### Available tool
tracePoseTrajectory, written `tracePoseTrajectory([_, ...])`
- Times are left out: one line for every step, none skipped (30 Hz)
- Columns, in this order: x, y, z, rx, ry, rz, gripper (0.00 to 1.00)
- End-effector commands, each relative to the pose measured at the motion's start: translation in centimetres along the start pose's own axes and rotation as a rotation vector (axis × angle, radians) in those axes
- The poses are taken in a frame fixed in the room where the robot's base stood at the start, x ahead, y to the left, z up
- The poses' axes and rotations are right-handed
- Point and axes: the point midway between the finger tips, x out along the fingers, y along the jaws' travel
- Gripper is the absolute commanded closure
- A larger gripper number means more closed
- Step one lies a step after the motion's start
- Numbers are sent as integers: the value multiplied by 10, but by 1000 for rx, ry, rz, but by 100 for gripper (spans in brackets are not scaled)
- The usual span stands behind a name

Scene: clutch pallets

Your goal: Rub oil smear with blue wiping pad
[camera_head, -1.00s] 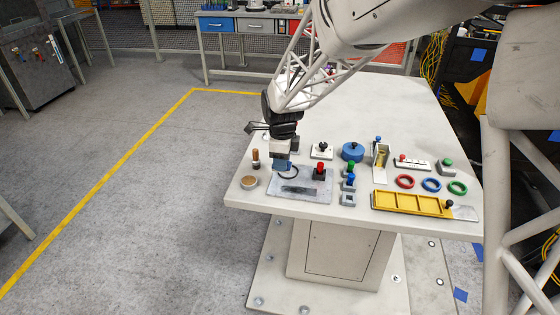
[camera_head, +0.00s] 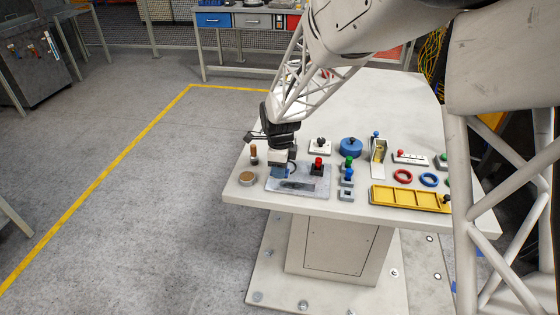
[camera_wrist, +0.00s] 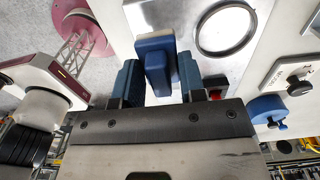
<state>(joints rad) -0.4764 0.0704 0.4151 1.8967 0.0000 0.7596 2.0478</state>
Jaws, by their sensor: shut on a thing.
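My gripper (camera_head: 278,162) points down over the left part of the grey metal plate (camera_head: 318,190) at the near left of the table. It is shut on the blue wiping pad (camera_wrist: 155,58), which shows between the two blue fingers in the wrist view. In the head view the pad (camera_head: 279,171) is low over the plate's back left corner; I cannot tell whether it touches. The dark oil smear (camera_head: 297,185) lies on the plate, just in front of the pad.
A red-knobbed block (camera_head: 317,166) is at the plate's back right. A brown-topped post (camera_head: 254,154) and a round tan disc (camera_head: 247,178) stand left of the plate. Blue-knobbed blocks, a blue round part (camera_head: 351,147), rings and a yellow tray (camera_head: 408,198) fill the right.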

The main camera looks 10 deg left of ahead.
Motion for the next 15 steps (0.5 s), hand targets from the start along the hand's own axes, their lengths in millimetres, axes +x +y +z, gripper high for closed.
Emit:
tracePoseTrajectory([5,0,0,0,0,1,81])
tracePoseTrajectory([8,0,0,0,0,0,81])
tracePoseTrajectory([11,0,0,0,0,0,81])
tracePoseTrajectory([14,0,0,0,0,1,81])
tracePoseTrajectory([17,0,0,0,1,1,81])
tracePoseTrajectory([21,0,0,0,1,2,81])
tracePoseTrajectory([24,0,0,0,1,2,81])
tracePoseTrajectory([30,0,0,0,1,2,81])
tracePoseTrajectory([35,0,-1,0,1,2,81])
tracePoseTrajectory([31,0,-5,2,0,-1,82])
tracePoseTrajectory([28,0,-8,2,-1,-1,85])
tracePoseTrajectory([30,0,-12,1,0,0,85])
tracePoseTrajectory([30,0,-14,1,0,0,85])
tracePoseTrajectory([31,0,-17,1,0,0,85])
tracePoseTrajectory([34,0,-20,1,1,1,85])
